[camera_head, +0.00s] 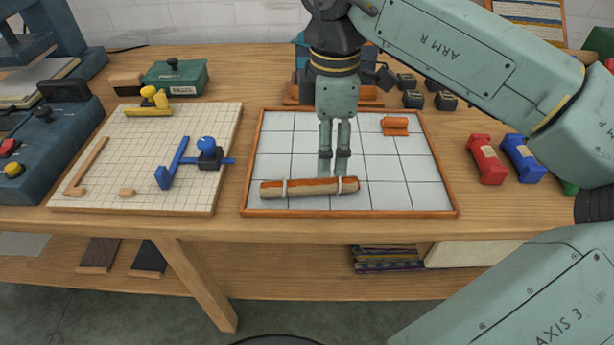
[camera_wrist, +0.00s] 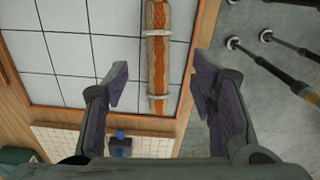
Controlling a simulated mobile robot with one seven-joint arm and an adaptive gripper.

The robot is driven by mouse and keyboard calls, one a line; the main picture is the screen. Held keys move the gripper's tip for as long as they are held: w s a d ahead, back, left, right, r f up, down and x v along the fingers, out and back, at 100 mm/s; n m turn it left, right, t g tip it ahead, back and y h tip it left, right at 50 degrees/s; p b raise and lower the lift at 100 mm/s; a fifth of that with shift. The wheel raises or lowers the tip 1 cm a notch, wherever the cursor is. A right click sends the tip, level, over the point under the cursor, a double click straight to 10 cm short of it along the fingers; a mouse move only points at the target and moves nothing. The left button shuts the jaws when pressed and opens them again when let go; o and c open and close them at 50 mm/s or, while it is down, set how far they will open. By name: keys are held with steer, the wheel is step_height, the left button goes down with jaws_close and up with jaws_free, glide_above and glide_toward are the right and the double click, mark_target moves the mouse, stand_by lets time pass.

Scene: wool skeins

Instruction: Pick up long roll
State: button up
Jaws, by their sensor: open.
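The long roll (camera_head: 309,188) is orange-brown with two pale ties. It lies along the front edge of a white gridded tray (camera_head: 410,198) with a wooden rim. The wrist view also shows the long roll (camera_wrist: 157,55), running up and down the picture beyond the fingertips. My gripper (camera_head: 334,168) points down just behind the roll's right half in the head view. In the wrist view my gripper (camera_wrist: 160,88) is open, its fingers wide apart with nothing between them. Whether the fingertips touch the tray is hard to tell.
A short orange roll (camera_head: 395,126) lies at the tray's back right. A gridded board (camera_head: 110,195) with blue and yellow tools is to the left. Red (camera_head: 486,160) and blue (camera_head: 522,157) pieces stand to the right. The tray's middle is mostly clear.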

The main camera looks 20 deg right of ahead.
mark_target(325, 179)
step_height(325, 179, down, 2)
steer(key=shift+f, duration=0.1)
steer(key=shift+w+a+f+p, duration=0.1)
steer(key=shift+f+p, duration=0.4)
steer(key=shift+f, duration=0.95)
steer(key=shift+w+a+f+p, duration=0.1)
steer(key=shift+f+p, duration=0.35)
steer(key=shift+f, duration=1)
jaws_close()
